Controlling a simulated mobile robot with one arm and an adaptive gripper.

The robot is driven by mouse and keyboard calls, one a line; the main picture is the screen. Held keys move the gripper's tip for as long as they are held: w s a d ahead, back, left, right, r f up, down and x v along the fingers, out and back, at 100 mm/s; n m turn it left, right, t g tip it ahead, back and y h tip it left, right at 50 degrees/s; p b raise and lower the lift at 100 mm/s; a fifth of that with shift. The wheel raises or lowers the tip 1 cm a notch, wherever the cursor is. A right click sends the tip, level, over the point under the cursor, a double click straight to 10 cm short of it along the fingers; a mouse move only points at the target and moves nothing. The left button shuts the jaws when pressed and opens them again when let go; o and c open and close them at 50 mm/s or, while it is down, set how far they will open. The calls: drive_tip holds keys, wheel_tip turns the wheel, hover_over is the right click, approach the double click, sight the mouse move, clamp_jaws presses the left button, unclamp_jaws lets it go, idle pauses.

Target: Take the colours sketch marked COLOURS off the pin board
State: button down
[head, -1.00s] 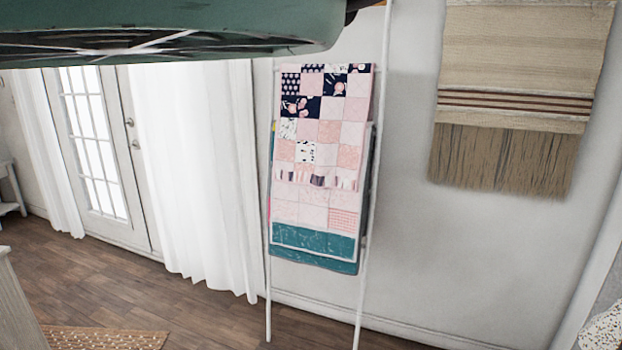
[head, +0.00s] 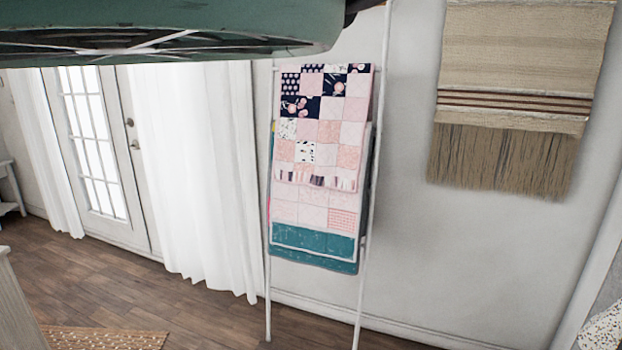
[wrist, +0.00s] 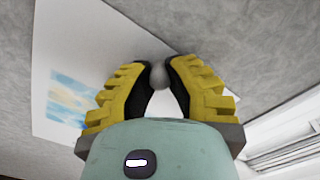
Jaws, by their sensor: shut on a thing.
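In the wrist view, a white sheet with blue and pale yellow paint patches, the colours sketch (wrist: 75,50), lies against a grey textured surface that looks like the pin board (wrist: 230,30). No COLOURS lettering is readable. My gripper (wrist: 158,76), with yellow ribbed fingers and black pads, is shut on a small grey round knob (wrist: 158,73) that looks like a pin head. The knob is near the sheet's right edge. The fingers hide part of the sheet, and I cannot tell whether the knob still pins it. The head view shows neither sketch nor gripper.
In the head view, a patchwork quilt (head: 322,150) hangs on a white ladder rack (head: 364,285) against the wall. A fringed woven hanging (head: 515,70) is at right. White curtains (head: 195,170) and a glazed door (head: 98,150) are at left. Some wooden floor (head: 190,310) is clear.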

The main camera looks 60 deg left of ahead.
drive_tip(key=shift+a, duration=0.1)
drive_tip(key=shift+b+v, duration=0.4)
drive_tip(key=shift+v, duration=1.05)
